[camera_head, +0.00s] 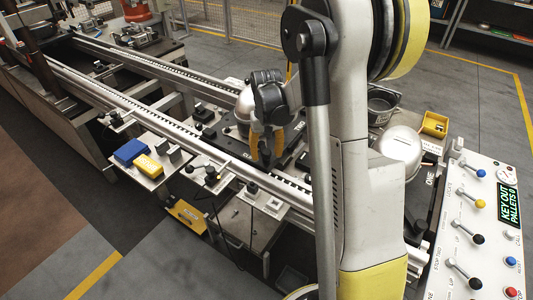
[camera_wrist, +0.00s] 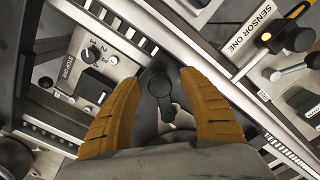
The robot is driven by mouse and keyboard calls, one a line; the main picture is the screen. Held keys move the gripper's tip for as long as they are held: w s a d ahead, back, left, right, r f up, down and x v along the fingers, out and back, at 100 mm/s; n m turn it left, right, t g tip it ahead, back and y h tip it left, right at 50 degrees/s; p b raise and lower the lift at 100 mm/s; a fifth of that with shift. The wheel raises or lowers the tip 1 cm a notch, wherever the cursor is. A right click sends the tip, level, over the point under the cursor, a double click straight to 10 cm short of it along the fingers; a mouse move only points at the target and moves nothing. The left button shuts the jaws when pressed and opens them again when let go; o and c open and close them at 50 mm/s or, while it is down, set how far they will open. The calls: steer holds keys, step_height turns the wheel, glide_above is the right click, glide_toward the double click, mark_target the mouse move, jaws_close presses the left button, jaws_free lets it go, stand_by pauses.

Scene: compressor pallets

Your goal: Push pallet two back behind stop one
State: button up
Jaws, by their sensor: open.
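Pallet two (camera_head: 296,133) is a dark plate marked TWO on the twin-rail conveyor, partly hidden behind my arm and gripper. A silver domed compressor (camera_head: 243,101) stands at its left side. My gripper (camera_head: 266,152) points down over the pallet area with its orange fingers apart. In the wrist view my gripper (camera_wrist: 163,112) has a black round-ended peg or lever (camera_wrist: 160,86) between its fingers, with no clear contact on either side.
A plate marked SENSOR ONE (camera_wrist: 252,22) lies right of the fingers. Pallet one with a silver dome (camera_head: 399,146) sits right of my arm. A control panel (camera_head: 482,225) with levers stands at the right. Blue (camera_head: 130,152) and yellow (camera_head: 149,166) boxes sit beside the near rail.

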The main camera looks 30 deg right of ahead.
step_height(320, 180, up, 12)
steer(key=s+a+r+n+t, duration=0.3)
steer(key=s+a+t, duration=0.4)
steer(key=s+a, duration=0.9)
steer(key=shift+s+a+r+n, duration=0.25)
steer(key=shift+a+n, duration=0.35)
steer(key=shift+a, duration=0.35)
